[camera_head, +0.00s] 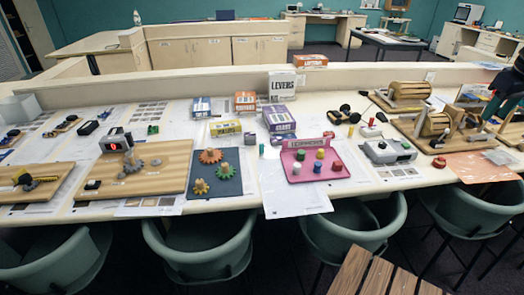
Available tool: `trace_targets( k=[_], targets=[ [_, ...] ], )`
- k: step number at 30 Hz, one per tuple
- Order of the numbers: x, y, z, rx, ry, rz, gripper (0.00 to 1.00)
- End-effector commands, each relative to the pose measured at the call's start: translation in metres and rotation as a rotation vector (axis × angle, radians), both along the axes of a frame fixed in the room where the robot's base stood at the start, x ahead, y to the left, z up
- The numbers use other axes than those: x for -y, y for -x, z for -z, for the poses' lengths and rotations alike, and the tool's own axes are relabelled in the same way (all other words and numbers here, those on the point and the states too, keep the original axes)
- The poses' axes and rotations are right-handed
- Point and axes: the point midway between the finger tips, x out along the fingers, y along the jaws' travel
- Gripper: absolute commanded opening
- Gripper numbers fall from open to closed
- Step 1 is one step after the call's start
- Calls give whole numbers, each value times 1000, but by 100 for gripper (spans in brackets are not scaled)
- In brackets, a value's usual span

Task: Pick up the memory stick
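I cannot make out a memory stick for certain among the many small items on the long white table (240,205). Small candidates include a black item (92,184) on the left wooden board, a small green upright piece (262,150) near the middle, and a green item (153,130) farther back; all are too small to identify.
A pink tray (335,190) with colored pegs, a dark mat (228,186) with gears, a grey box (388,151) and several small cartons crowd the table. Wooden drum models (436,123) stand at right. Green chairs (200,245) line the front edge.

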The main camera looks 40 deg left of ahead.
Motion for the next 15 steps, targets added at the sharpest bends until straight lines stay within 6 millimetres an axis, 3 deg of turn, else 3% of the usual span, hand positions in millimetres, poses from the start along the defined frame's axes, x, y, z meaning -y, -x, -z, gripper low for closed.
trace_targets(
  k=[6,15],
  targets=[
    [-80,-39,1,-26,49,-237,38],
    [-202,-70,18,-53,110,-558,38]
  ],
)
